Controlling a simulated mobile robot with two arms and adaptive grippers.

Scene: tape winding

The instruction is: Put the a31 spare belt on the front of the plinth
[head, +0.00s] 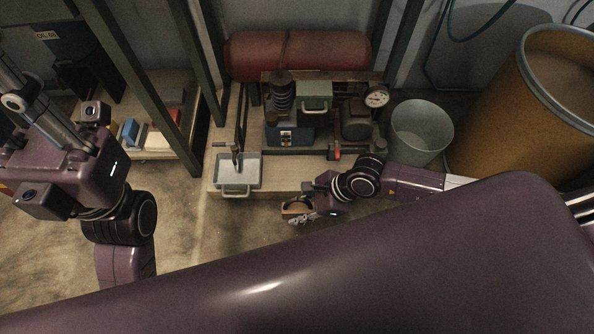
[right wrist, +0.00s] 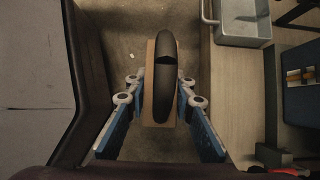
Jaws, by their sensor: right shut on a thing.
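My right gripper (head: 298,212) is in front of the plinth (head: 275,183), a low pale wooden base. In the right wrist view my right gripper (right wrist: 160,90) has its two blue fingers on either side of a black belt (right wrist: 163,85) with a tan card-like piece (right wrist: 149,88) around or behind it. The gripper is shut on this belt, which I take to be the a31 spare belt; no label is readable. It is held beside the plinth (right wrist: 228,100), apart from its top as far as I can see. My left gripper is out of view.
A metal tray (head: 238,171) sits on the plinth's front left, also in the right wrist view (right wrist: 243,25). Behind it is a compressor with a red tank (head: 300,55). A grey bin (head: 421,130) and brown drum (head: 545,100) stand right. Plinth front right of the tray looks clear.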

